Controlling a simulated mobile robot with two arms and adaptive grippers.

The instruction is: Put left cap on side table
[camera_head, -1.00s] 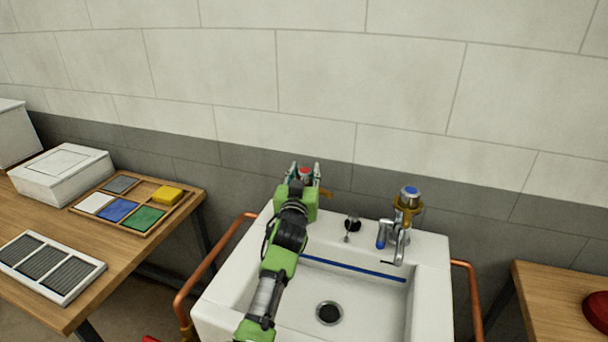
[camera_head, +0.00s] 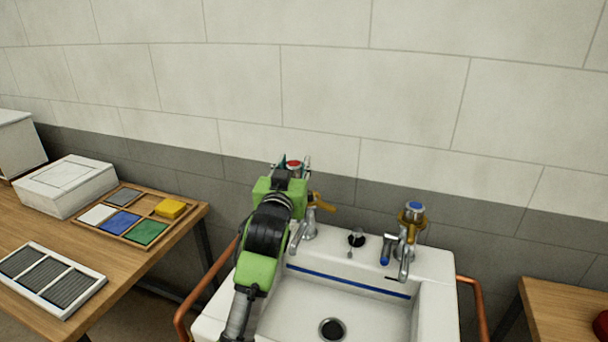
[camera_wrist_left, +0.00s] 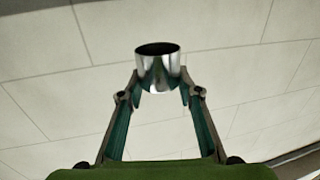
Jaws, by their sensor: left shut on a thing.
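My left gripper (camera_head: 292,166) is shut on the left cap (camera_head: 294,163), which has a red top, above the back left corner of the sink. In the left wrist view the cap (camera_wrist_left: 158,70) is a chrome cylinder with a dark open end, held between the fingertips of the gripper (camera_wrist_left: 160,88). The left tap (camera_head: 308,228), with a yellow handle, stands below and partly behind my gripper. A wooden table (camera_head: 55,222) is at the left and another (camera_head: 560,305) at the right. My right gripper is not in view.
The white sink (camera_head: 435,265) has a right tap (camera_head: 405,235) with a blue-topped cap (camera_head: 414,207). The left table holds a white box (camera_head: 65,185), a divided tray with coloured tiles (camera_head: 160,232) and a grille (camera_head: 45,278). Copper pipes (camera_head: 190,295) flank the sink.

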